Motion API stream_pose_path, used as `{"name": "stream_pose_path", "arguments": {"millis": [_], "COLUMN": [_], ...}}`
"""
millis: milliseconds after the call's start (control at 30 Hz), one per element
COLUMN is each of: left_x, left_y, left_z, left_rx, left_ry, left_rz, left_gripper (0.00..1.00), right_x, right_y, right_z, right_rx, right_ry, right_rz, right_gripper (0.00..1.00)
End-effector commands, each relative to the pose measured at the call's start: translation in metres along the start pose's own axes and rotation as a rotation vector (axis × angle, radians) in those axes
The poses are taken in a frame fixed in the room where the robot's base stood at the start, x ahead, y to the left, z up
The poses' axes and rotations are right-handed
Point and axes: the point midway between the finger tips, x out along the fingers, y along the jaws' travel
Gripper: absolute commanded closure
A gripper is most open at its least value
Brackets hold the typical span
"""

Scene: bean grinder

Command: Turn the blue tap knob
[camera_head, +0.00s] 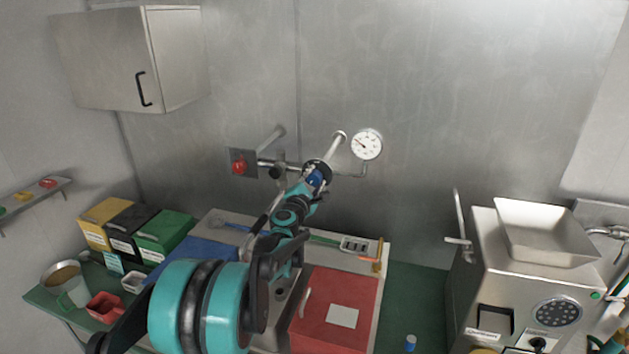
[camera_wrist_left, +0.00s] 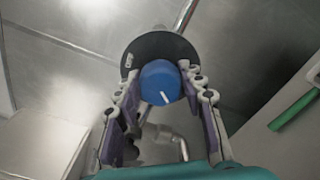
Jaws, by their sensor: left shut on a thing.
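The blue tap knob (camera_wrist_left: 160,82) shows in the left wrist view as a round blue knob with a white mark, in front of a dark round plate (camera_wrist_left: 160,48). My left gripper (camera_wrist_left: 162,100) has its fingers on both sides of the knob and is shut on it. In the head view the left gripper (camera_head: 318,174) is at the pipework on the back wall, and only a bit of the blue knob (camera_head: 315,180) shows; the arm and fingers hide the rest. My right gripper is not in view.
A red knob (camera_head: 238,167) is left on the same pipe, and a pressure gauge (camera_head: 366,144) is right. Below are a red board (camera_head: 358,290) and green, black and yellow boxes (camera_head: 163,229). A steel grinder (camera_head: 530,280) stands at right.

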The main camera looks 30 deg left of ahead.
Motion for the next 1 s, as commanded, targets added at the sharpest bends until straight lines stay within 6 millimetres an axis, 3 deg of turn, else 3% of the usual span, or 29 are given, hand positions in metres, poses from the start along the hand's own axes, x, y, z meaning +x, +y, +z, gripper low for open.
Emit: {"name": "stream_pose_path", "arguments": {"millis": [333, 867, 900, 933, 1000], "left_x": [-0.0001, -0.0002, -0.0002, -0.0002, -0.0002], "left_y": [0.0002, 0.0000, 0.0000, 0.0000, 0.0001], "left_z": [-0.0004, -0.0004, -0.0004, -0.0004, -0.0003], "left_rx": [-0.130, -0.150, -0.150, -0.150, -0.149], "left_ry": [0.000, 0.000, 0.000, 0.000, 0.000], "left_rz": [0.000, 0.000, 0.000, 0.000, 0.000], "left_gripper": [0.90, 0.90, 0.50, 0.42, 0.39], "right_x": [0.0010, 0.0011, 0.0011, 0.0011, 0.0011], "right_y": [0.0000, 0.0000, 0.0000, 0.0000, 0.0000], "right_z": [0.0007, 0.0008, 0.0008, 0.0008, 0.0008], "right_rx": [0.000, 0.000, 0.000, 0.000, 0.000], "right_ry": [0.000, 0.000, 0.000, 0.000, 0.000], "right_rz": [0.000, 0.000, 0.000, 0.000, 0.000], "right_gripper": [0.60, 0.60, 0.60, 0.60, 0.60]}}
